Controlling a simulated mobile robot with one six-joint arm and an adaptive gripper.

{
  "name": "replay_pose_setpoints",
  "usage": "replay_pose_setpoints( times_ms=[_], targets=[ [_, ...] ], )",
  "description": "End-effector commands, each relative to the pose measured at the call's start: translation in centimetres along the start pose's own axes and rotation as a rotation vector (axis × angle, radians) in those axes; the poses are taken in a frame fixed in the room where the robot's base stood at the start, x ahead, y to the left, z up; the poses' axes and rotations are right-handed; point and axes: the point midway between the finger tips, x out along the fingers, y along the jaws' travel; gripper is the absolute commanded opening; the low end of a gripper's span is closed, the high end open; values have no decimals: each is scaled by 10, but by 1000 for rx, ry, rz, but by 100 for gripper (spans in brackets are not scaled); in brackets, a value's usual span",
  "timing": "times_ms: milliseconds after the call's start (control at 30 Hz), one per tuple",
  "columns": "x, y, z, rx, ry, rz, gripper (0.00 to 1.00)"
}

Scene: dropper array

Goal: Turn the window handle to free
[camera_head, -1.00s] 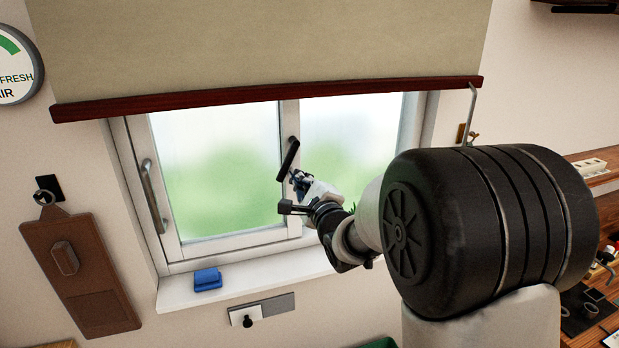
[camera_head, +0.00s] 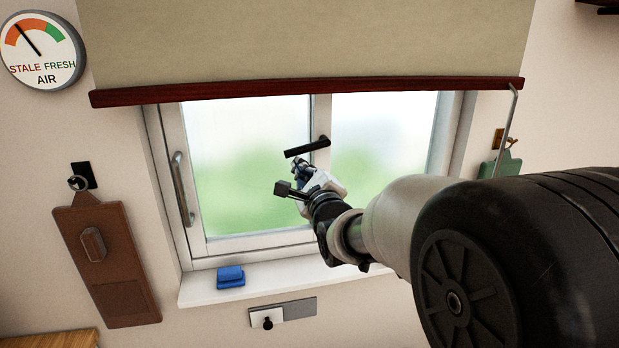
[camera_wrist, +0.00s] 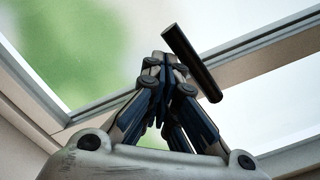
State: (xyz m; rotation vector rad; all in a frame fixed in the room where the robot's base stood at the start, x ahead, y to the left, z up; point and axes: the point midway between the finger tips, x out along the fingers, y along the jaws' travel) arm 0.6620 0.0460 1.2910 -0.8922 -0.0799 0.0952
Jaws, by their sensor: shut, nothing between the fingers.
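The black window handle (camera_head: 305,149) sits on the middle post of the window frame. It points left from its pivot and dips slightly, close to horizontal. My gripper (camera_head: 298,166) is just below the handle's free part, shut and empty. In the wrist view the handle (camera_wrist: 192,62) crosses diagonally right beside the closed fingertips (camera_wrist: 164,60). I cannot tell whether they touch it. The window sash (camera_head: 250,165) appears closed in its frame.
A grey pull bar (camera_head: 182,188) is on the window's left side. A beige blind with a dark red bar (camera_head: 300,91) hangs above. A blue block (camera_head: 230,277) lies on the sill (camera_head: 200,290). A brown board (camera_head: 108,265) and an air dial (camera_head: 42,50) hang at left.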

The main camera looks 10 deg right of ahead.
Motion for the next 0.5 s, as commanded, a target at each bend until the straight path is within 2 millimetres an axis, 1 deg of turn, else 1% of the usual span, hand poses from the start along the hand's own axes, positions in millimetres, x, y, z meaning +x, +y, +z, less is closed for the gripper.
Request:
replay_pose_setpoints(
  times_ms=[200,500],
  targets=[
    [0,-3,9,-2,-2,-2,0],
    [1,-5,14,-1,-1,-1,0]
  ],
)
